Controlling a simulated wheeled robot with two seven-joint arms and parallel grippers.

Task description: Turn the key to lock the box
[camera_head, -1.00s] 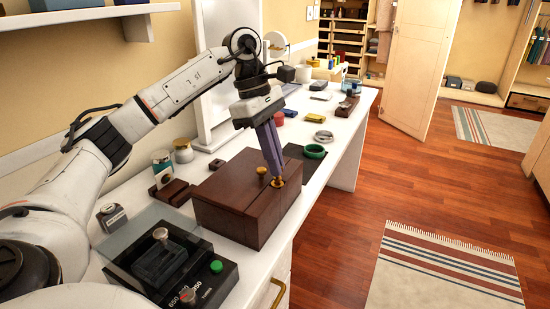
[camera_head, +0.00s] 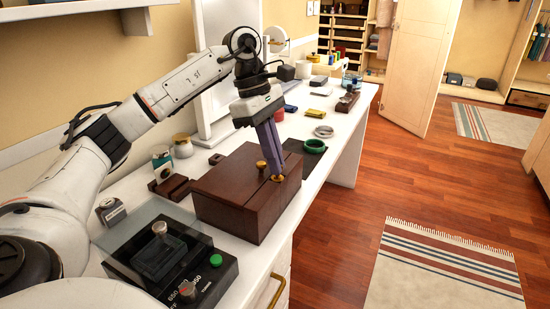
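A dark brown wooden box (camera_head: 232,205) with its lid closed sits on the white table. A brass knob (camera_head: 261,165) stands on its lid. A brass key piece (camera_head: 278,178) is at the box's top near the right edge, right under my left fingertips. My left gripper (camera_head: 275,170) points down at it with its purple-grey fingers close together. The fingertips cover most of the key, so I cannot tell whether they grip it. My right gripper is not in view.
A black device with a green button and a dial (camera_head: 170,262) stands in front of the box. Jars (camera_head: 182,147) stand behind it to the left. A green ring (camera_head: 315,146) lies on a dark mat to the right, with several small items farther along the table. A mirror (camera_head: 213,65) stands at the wall.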

